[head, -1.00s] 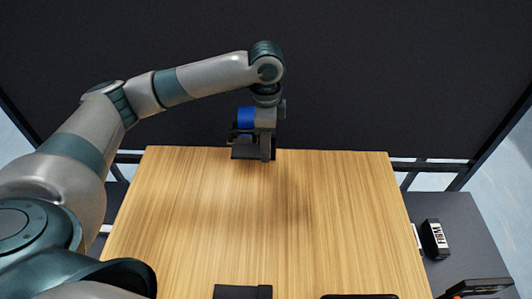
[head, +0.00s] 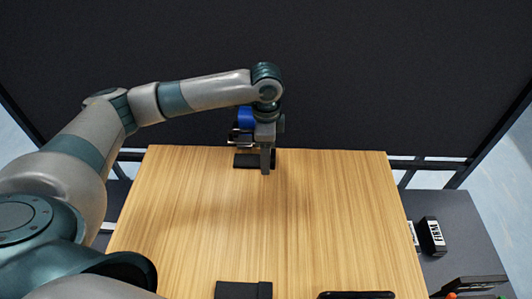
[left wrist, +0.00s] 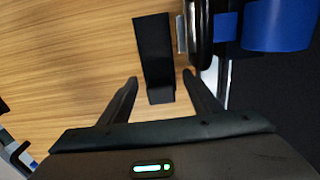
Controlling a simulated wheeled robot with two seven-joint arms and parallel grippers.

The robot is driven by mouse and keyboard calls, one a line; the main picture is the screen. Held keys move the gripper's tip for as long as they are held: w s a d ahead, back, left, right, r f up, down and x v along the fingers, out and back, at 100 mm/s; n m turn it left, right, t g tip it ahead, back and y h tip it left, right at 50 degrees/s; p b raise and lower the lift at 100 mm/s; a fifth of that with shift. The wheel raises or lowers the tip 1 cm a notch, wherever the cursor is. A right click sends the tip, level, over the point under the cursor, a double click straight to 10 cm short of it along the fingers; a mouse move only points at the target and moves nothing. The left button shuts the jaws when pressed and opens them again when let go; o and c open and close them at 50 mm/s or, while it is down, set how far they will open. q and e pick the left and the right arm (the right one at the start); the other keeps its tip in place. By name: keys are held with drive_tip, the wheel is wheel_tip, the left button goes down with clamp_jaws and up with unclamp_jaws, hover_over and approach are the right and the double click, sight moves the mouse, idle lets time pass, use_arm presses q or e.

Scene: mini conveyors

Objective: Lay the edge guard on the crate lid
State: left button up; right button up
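A black, angular strip, seemingly the edge guard (head: 246,161), lies at the far edge of the wooden board (head: 190,215), which seems to be the crate lid. In the left wrist view the strip (left wrist: 153,48) lies on the wood grain, its near end in the gap between my fingertips. My left gripper (head: 266,162) is over this far edge, pointing down. In the left wrist view its fingers (left wrist: 160,82) are spread, with gaps beside the strip. Part of the strip is hidden behind the gripper in the head view. My right gripper is not in view.
A blue cylinder with dark and metal parts (left wrist: 278,24) stands close beyond the board's far edge. A black piece (head: 243,290) lies at the near edge. A black labelled box (head: 432,236) sits on the dark side surface at right. The board's middle is clear.

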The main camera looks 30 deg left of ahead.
use_arm(q)
drive_tip(key=shift+r, duration=0.1)
drive_tip(key=shift+r+b, duration=0.35)
drive_tip(key=shift+r, duration=0.25)
wheel_tip(320, 180, up, 11)
drive_tip(key=b, duration=0.3)
